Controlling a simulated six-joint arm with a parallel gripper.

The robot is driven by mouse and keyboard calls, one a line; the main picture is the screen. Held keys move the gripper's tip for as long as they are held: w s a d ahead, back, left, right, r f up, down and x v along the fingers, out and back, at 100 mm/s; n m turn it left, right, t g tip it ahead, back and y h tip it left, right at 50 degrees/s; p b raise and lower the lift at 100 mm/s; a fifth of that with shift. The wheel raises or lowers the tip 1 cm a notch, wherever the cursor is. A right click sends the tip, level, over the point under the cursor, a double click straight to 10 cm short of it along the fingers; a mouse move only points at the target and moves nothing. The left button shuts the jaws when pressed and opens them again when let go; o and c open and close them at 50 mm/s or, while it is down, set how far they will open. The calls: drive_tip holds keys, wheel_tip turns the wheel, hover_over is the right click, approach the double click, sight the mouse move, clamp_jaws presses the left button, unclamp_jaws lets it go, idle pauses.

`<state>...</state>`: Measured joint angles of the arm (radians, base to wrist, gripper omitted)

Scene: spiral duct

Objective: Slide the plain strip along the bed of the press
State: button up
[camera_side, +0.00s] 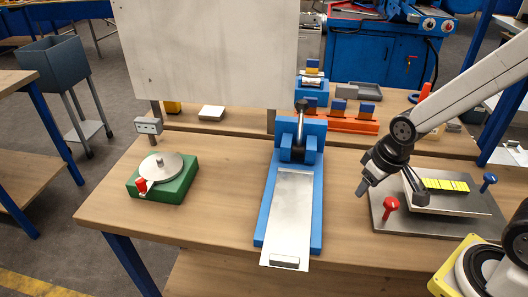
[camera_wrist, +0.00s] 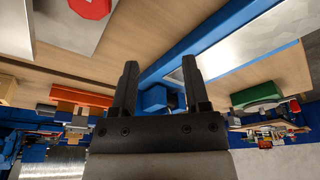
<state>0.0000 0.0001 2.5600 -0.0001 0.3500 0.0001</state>
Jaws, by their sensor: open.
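The plain strip (camera_side: 290,205) is a bare silvery sheet lying lengthwise on the blue bed of the press (camera_side: 316,215) in the side view. Its near end, with a small raised block (camera_side: 285,261), overhangs the bed's front edge. The press head with a dark lever (camera_side: 300,125) stands at the bed's far end. My gripper (camera_side: 392,194) is open and empty, to the right of the press and apart from the strip. In the wrist view both fingers of my gripper (camera_wrist: 159,65) are spread, with the strip (camera_wrist: 245,60) and blue bed (camera_wrist: 205,37) beyond them.
A grey plate (camera_side: 385,218) with a red knob (camera_side: 390,203), a blue knob (camera_side: 488,180) and a yellow-marked strip (camera_side: 445,185) lies at the right, beneath my gripper. A green block with a round disc (camera_side: 162,168) stands at the left. Bare wood separates them from the press.

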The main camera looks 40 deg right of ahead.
idle(0.3)
drive_tip(key=shift+a, duration=0.1)
drive_tip(key=c, duration=0.7)
drive_tip(key=shift+w+a, duration=0.1)
drive_tip(key=shift+a, duration=0.1)
clamp_jaws()
drive_tip(key=s+a+m+g, duration=0.1)
drive_tip(key=a+m, duration=0.3)
drive_tip(key=a, duration=0.9)
drive_tip(key=s+a+r+m+g, duration=0.1)
drive_tip(key=s+a+m, duration=0.2)
drive_tip(key=a, duration=1.1)
drive_tip(key=shift+m+g, duration=0.3)
drive_tip(key=shift+m, duration=0.8)
